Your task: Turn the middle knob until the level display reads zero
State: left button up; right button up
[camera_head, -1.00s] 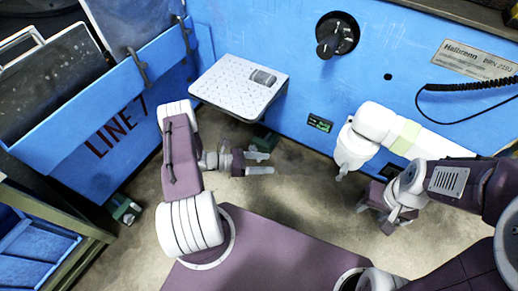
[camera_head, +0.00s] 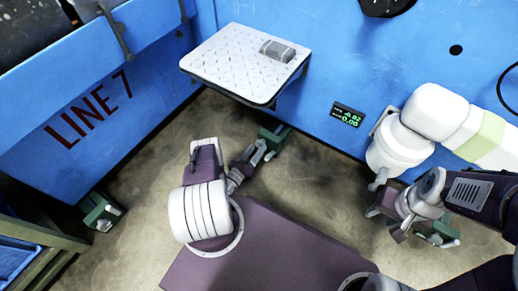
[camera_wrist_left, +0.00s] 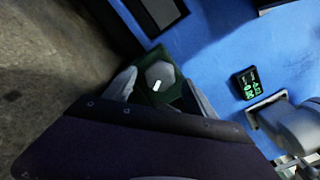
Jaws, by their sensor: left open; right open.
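The middle knob is a grey hexagonal head (camera_wrist_left: 160,73) with a white mark, on a green foot (camera_head: 275,136) at the base of the blue machine. My left gripper (camera_head: 259,154) is open in front of it. In the left wrist view its fingers (camera_wrist_left: 162,94) show on either side of the knob; I cannot tell whether they touch it. The level display (camera_head: 348,115) on the blue wall shows green digits, seemingly -0.82 above 0.00; it also shows in the left wrist view (camera_wrist_left: 247,83). My right gripper (camera_head: 402,226) is open near the right green foot (camera_head: 440,230).
Another green foot (camera_head: 101,212) stands at the left. A white tread-plate shelf (camera_head: 235,62) juts from the wall above the middle foot. A white jointed machine arm (camera_head: 425,125) sits at the right. Concrete floor lies clear between the left and middle feet.

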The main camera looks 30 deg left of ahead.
pick_arm(q)
jog(key=shift+w+d+f, duration=0.1)
jog(key=shift+w+f, duration=0.1)
jog(key=shift+w, duration=0.6)
jog(key=shift+w+r+b, duration=0.2)
jog(key=shift+w+b, duration=0.2)
jog(key=shift+w, duration=0.2)
jog(key=c, duration=1.4)
pick_arm(e)
jog(key=shift+f, duration=0.7)
pick_arm(q)
jog(key=shift+m, duration=0.3)
jog(key=shift+r+m+p, duration=0.1)
jog(key=shift+m+p, duration=0.4)
jog(key=shift+m, duration=0.4)
jog(key=m+p, duration=0.1)
jog(key=m, duration=0.2)
jog(key=shift+m, duration=0.3)
jog(key=m+p, duration=0.1)
jog(key=m, duration=0.4)
jog(key=shift+m+p, duration=0.3)
jog(key=shift+m, duration=0.1)
pick_arm(e)
notch_tip(320, 180, up, 3)
jog(key=shift+r, duration=0.2)
